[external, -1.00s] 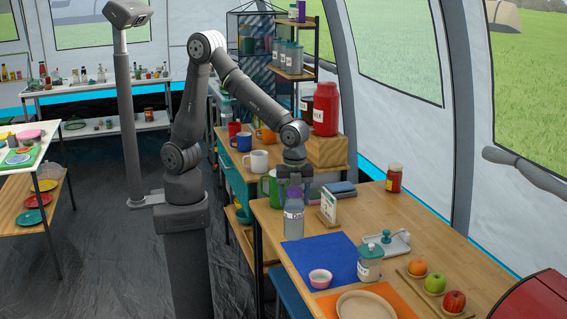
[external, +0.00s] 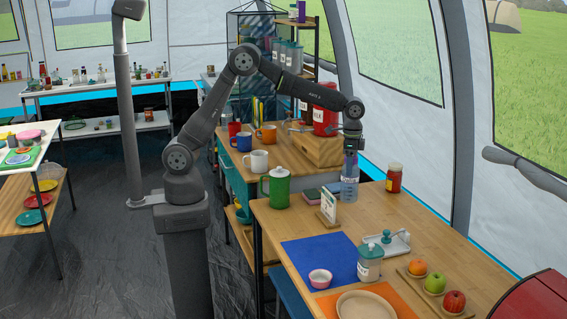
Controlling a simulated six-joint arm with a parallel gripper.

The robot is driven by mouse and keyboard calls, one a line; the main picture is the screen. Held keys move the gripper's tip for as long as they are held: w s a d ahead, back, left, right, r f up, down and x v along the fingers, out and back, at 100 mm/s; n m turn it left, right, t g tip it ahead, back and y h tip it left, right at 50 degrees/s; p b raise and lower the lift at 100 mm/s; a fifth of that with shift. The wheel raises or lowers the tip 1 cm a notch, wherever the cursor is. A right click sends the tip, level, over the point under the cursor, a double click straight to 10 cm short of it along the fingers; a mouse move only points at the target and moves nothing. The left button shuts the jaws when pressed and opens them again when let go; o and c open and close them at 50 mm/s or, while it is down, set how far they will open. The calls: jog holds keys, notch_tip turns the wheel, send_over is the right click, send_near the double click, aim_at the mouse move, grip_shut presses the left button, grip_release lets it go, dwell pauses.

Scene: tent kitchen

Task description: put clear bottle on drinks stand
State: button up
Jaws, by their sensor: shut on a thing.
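My gripper (external: 350,152) is shut on the clear bottle (external: 349,188) and holds it upright by its top. The bottle has a pale label and shows bluish in this light. A shelf rack with bottles (external: 291,75) stands behind; I cannot tell for certain which thing is the drinks stand.
A red milk container (external: 325,110) stands on a wooden box (external: 310,147) behind the bottle. A green pot (external: 278,187), small card stand (external: 328,205), lidded jar (external: 369,263) and fruit tray (external: 418,287) stand nearby. The blue mat (external: 318,255) is mostly clear.

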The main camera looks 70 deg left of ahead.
jog(key=w+a+n, duration=0.7)
jog(key=w+a, duration=0.2)
jog(key=a, duration=0.5)
jog(key=s+d, duration=0.7)
jog(key=d, duration=0.4)
jog(key=s+d, duration=0.7)
jog(key=d, duration=0.4)
jog(key=s+d+f, duration=0.1)
jog(key=s+d, duration=0.5)
jog(key=s, duration=0.4)
jog(key=s+d+f, duration=0.1)
jog(key=s+d, duration=0.5)
jog(key=s, duration=0.4)
jog(key=w+a+f, duration=0.4)
jog(key=w+f, duration=0.6)
jog(key=shift+w+a+f, duration=0.15)
jog(key=shift+w+f, duration=0.1)
jog(key=shift+w, duration=0.1)
jog(key=shift+f, duration=0.1)
jog(key=o, duration=1.3)
jog(key=shift+f, duration=0.1)
jog(key=shift+c, duration=0.2)
